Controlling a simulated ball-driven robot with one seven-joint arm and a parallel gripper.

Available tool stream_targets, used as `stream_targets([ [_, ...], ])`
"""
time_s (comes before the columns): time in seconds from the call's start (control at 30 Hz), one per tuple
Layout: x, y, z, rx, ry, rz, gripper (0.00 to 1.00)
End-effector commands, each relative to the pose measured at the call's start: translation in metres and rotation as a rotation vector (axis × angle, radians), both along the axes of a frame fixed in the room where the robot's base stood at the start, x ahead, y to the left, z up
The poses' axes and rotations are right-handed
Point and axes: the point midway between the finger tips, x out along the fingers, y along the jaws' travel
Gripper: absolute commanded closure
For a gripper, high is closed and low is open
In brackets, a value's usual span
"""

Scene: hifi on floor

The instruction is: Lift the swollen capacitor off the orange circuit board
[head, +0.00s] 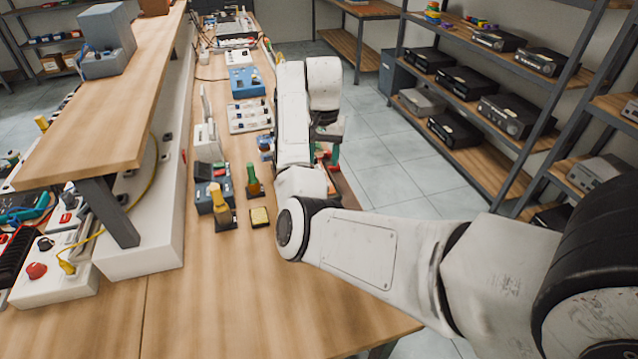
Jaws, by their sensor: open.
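I cannot make out the orange circuit board or the swollen capacitor in the head view; my arm covers part of the bench. My gripper (329,132) shows as a dark part under the white wrist, by the right edge of the bench. It is open, but its fingertips are hard to see. Small red and green items (329,155) show just below it, partly hidden by my arm, and I cannot tell what they are.
The wooden bench (220,290) is clear at the front. Yellow-handled tools (218,205), a small yellow-topped block (260,216), a white panel (249,116) and a blue box (246,83) stand left of my arm. A raised shelf (100,120) is at left; equipment racks (470,160) stand right.

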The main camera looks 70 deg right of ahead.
Motion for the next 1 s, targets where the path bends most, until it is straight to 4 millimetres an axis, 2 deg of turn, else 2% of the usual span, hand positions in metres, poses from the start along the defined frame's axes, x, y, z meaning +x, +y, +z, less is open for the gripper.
stream_targets([
  [0.17, 0.001, 0.000, -0.011, 0.001, 0.001, 0.002, 0.47],
  [0.5, 0.005, -0.002, -0.053, 0.001, 0.001, 0.002, 0.47],
  [0.8, 0.006, -0.002, -0.058, 0.000, -0.001, 0.001, 0.47],
  [1.0, 0.006, -0.002, -0.058, -0.001, 0.000, 0.001, 0.66],
])
